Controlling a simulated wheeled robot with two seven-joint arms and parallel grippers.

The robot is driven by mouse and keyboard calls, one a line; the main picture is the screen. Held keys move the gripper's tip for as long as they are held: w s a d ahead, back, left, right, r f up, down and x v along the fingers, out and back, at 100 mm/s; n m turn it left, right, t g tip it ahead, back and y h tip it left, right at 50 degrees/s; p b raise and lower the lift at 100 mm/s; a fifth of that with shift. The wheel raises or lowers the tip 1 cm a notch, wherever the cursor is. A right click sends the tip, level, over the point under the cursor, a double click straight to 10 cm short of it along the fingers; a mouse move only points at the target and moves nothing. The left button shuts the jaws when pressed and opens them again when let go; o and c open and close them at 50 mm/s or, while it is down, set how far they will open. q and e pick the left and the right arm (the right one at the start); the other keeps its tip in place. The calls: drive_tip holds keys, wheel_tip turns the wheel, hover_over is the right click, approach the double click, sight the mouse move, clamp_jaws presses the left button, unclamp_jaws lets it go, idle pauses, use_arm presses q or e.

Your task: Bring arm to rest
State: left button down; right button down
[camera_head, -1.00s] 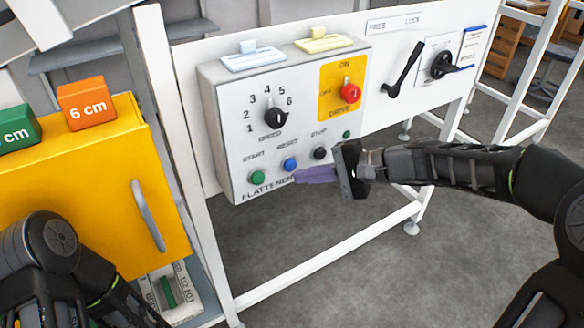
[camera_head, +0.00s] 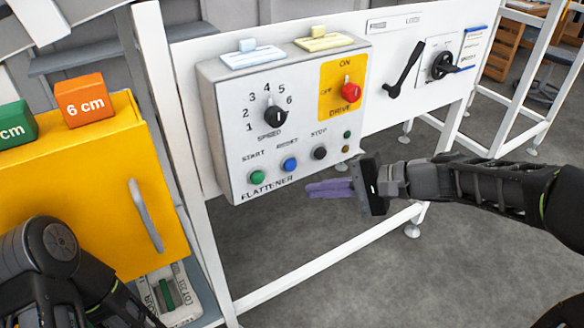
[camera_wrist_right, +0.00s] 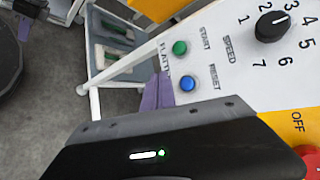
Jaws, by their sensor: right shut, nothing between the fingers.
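My right gripper (camera_head: 328,188) is shut and empty, its purple fingers pointing left, in front of and below the right part of the flattener control box (camera_head: 235,165). In the head view a gap of floor shows between the fingertips and the box's lower edge. The purple fingers also show in the right wrist view (camera_wrist_right: 157,95), with the green start button (camera_wrist_right: 180,47) and blue reset button (camera_wrist_right: 187,83) beyond them.
The box carries a speed knob (camera_head: 275,115), a red drive switch (camera_head: 351,92) and a black stop button (camera_head: 320,153). A black lever (camera_head: 404,68) is on the white panel. A yellow cabinet (camera_head: 85,190) stands at left. Open floor lies below the white frame (camera_head: 330,265).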

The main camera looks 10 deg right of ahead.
idle(0.7)
drive_tip(key=s+d+f+n+g+h, duration=0.1)
drive_tip(key=d+f+h, duration=0.25)
drive_tip(key=f, duration=0.85)
drive_tip(key=s+d+f+h, duration=0.1)
drive_tip(key=d+f+h, duration=0.3)
drive_tip(key=f, duration=0.9)
drive_tip(key=s+a+f+n+g+p, duration=0.1)
drive_tip(key=s+a+f+n+g, duration=0.1)
drive_tip(key=s+a+f, duration=0.5)
drive_tip(key=s+a+f+n+g+p, duration=0.1)
drive_tip(key=s+a+f+n, duration=0.3)
drive_tip(key=s+a+f, duration=0.4)
drive_tip(key=s+g, duration=0.1)
drive_tip(key=s, duration=0.4)
drive_tip(key=shift+f+n, duration=0.15)
drive_tip(key=shift+n, duration=0.15)
